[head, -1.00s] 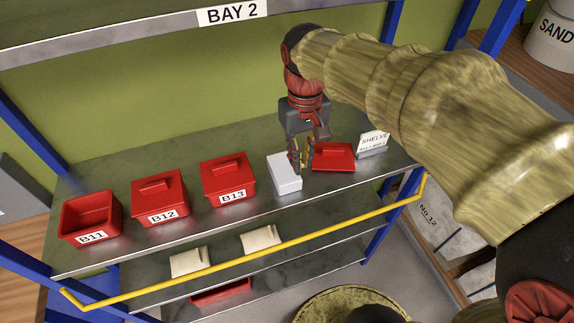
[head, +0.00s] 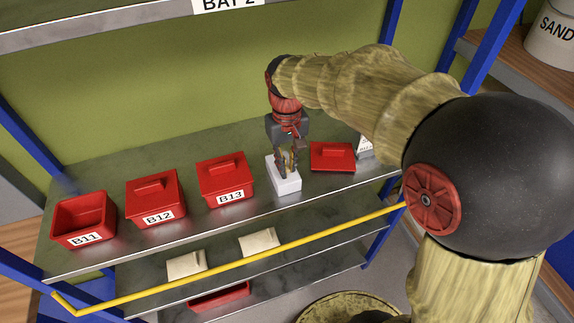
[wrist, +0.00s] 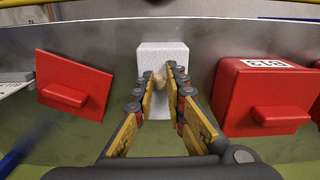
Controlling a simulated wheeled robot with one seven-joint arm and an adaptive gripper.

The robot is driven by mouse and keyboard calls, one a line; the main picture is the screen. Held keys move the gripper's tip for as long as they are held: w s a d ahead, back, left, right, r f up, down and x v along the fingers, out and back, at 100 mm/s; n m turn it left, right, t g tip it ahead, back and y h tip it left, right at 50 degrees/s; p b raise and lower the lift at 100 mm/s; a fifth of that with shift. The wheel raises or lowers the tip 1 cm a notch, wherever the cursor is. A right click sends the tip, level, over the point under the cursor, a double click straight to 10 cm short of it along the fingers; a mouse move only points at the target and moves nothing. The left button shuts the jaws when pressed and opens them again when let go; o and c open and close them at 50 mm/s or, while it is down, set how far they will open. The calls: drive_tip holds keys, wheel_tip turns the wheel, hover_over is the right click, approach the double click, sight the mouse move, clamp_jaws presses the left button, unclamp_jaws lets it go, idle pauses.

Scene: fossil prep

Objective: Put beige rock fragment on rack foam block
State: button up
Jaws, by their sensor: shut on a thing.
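My gripper (head: 288,166) is over the white foam block (head: 287,186) on the rack's upper shelf. In the wrist view my gripper (wrist: 162,72) is shut on a small beige rock fragment (wrist: 160,78) between its fingertips. The fragment appears in front of the white foam block (wrist: 162,50); whether it touches the block's top I cannot tell. In the head view the fingers mostly hide the fragment.
Red bins B11 (head: 84,222), B12 (head: 155,203) and B13 (head: 227,180) stand left of the block. A red lid (head: 332,154) lies close on its right. A yellow rail (head: 250,256) runs along the front. Two beige blocks (head: 259,241) sit on the lower shelf.

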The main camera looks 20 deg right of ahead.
drive_tip(key=shift+f, duration=0.15)
drive_tip(key=o, duration=0.8)
drive_tip(key=shift+c, duration=0.2)
wheel_tip(320, 180, up, 8)
drive_tip(key=shift+f+p, duration=0.1)
drive_tip(key=shift+p, duration=0.85)
drive_tip(key=s+r+t, duration=0.3)
drive_tip(key=s+t, duration=0.2)
drive_tip(key=s, duration=1.3)
drive_tip(key=shift+s+t, duration=0.25)
drive_tip(key=shift+t, duration=0.05)
